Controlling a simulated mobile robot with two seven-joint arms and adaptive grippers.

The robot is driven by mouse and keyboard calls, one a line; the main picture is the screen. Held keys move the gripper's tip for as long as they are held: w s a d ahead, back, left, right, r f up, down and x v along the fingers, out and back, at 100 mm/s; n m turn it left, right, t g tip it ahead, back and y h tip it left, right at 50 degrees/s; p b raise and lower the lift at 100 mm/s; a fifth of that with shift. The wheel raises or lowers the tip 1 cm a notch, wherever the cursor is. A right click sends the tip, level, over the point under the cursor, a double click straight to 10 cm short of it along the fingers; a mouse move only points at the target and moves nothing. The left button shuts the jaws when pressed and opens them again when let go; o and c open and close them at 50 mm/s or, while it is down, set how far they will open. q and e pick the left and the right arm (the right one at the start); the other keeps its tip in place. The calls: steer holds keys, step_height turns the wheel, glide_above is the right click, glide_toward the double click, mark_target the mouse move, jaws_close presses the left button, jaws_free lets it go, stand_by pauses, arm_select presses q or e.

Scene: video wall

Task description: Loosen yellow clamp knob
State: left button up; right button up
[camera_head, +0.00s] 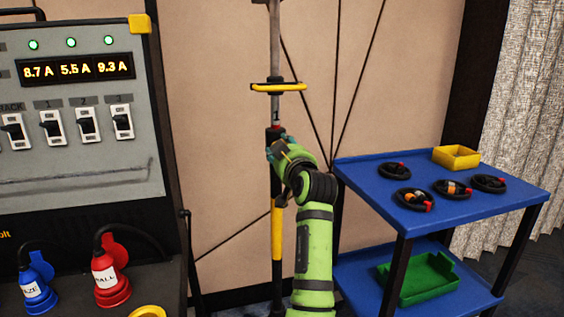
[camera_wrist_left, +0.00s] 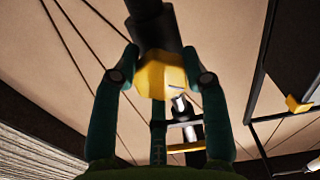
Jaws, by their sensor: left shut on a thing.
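A tall stand pole (camera_head: 275,185) rises in front of the beige wall, with a black and yellow lower tube and a silver upper tube. My left gripper (camera_head: 281,150) is at the black collar of the pole, at mid height. The knob sits against the black tube (camera_wrist_left: 152,25). In the head view the gripper mostly hides the knob. My right gripper is in neither view.
A yellow crossbar handle (camera_head: 279,87) is on the pole above the gripper. A blue cart (camera_head: 350,180) at right carries coiled black cables (camera_head: 413,199), a yellow bin (camera_head: 456,157) and a green tray (camera_head: 418,278). A power box (camera_head: 75,170) with switches and plugs stands at left.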

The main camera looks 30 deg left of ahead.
arm_select(q)
steer(key=n+b, duration=0.1)
steer(key=n, duration=0.1)
steer(key=n+b, duration=0.1)
steer(key=n, duration=0.1)
steer(key=n+b, duration=0.1)
steer(key=shift+s+r+n, duration=0.1)
steer(key=shift+r+n, duration=0.2)
steer(key=shift+n, duration=0.1)
steer(key=shift+a+n, duration=0.1)
steer(key=shift+n, duration=0.3)
steer(key=n+b, duration=0.1)
steer(key=n, duration=0.2)
steer(key=shift+n+b, duration=0.5)
steer(key=shift+n, duration=1.2)
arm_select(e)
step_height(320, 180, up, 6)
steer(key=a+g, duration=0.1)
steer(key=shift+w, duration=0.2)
arm_select(q)
steer(key=shift+a, duration=0.1)
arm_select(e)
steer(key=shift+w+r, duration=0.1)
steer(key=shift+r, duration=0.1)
arm_select(q)
steer(key=o, duration=1.2)
steer(key=shift+s, duration=0.1)
steer(key=shift+c, duration=0.2)
steer(key=shift+s+a+f, duration=0.1)
